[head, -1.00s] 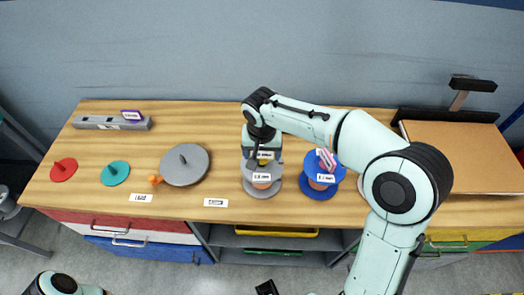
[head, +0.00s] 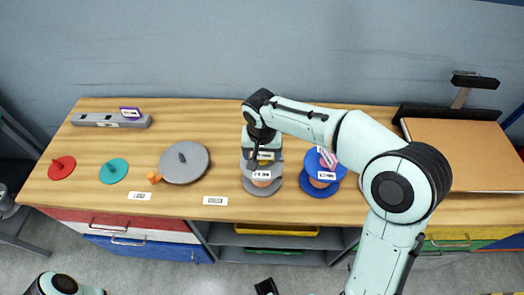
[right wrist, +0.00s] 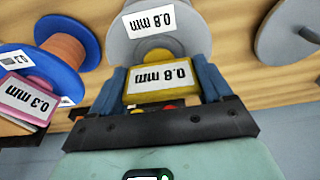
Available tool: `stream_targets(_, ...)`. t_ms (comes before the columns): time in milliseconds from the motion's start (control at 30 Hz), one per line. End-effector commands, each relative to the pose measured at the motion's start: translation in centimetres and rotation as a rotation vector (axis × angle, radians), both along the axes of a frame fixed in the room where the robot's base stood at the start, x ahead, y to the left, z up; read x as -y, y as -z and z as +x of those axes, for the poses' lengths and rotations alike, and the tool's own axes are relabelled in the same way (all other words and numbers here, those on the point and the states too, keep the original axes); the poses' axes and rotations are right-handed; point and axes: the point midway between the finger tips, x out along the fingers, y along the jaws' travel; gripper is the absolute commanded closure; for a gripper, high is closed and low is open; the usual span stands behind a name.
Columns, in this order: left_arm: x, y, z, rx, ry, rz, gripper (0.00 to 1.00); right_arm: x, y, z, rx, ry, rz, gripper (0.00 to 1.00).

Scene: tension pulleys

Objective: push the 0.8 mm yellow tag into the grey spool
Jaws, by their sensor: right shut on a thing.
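The yellow tag (right wrist: 165,93) with a white 0.8 mm label is between the fingers of my right gripper (right wrist: 163,80), which is shut on it. The grey spool (right wrist: 196,28), also labelled 0.8 mm, is right beyond the tag in the right wrist view. A rounded yellow part lies against the spool's face; I cannot tell how deep the tag sits. In the head view my right gripper (head: 262,150) is over the grey spool (head: 262,190) and hides part of it. A dark piece at the bottom edge may be my left gripper (head: 266,287); its jaws are unclear.
A blue spool (head: 319,190) with a pink tag (right wrist: 22,98) labelled 0.3 mm stands close to the right. To the left are a large grey disc (head: 185,164), a teal disc (head: 113,172), a red disc (head: 61,168) and a grey rail (head: 100,121).

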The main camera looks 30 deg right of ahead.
Motion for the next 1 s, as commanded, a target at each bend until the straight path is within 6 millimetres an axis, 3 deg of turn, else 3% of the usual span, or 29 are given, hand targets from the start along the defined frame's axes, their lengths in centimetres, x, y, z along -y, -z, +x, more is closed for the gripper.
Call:
stream_targets(867,0.00,0.47,-0.14,-0.002,0.000,0.001,0.56,-0.01,0.73,-0.04,-0.002,0.000,0.000,0.50)
stream_targets(900,0.00,0.47,-0.14,-0.002,0.000,0.001,0.56,-0.01,0.73,-0.04,-0.002,0.000,0.000,0.08)
stream_targets(933,0.00,0.47,-0.14,-0.002,0.000,0.001,0.56,-0.01,0.73,-0.04,-0.002,0.000,0.000,0.00)
stream_targets(1000,0.00,0.47,-0.14,-0.002,0.000,0.001,0.56,0.00,0.71,-0.04,-0.002,0.000,0.000,0.00)
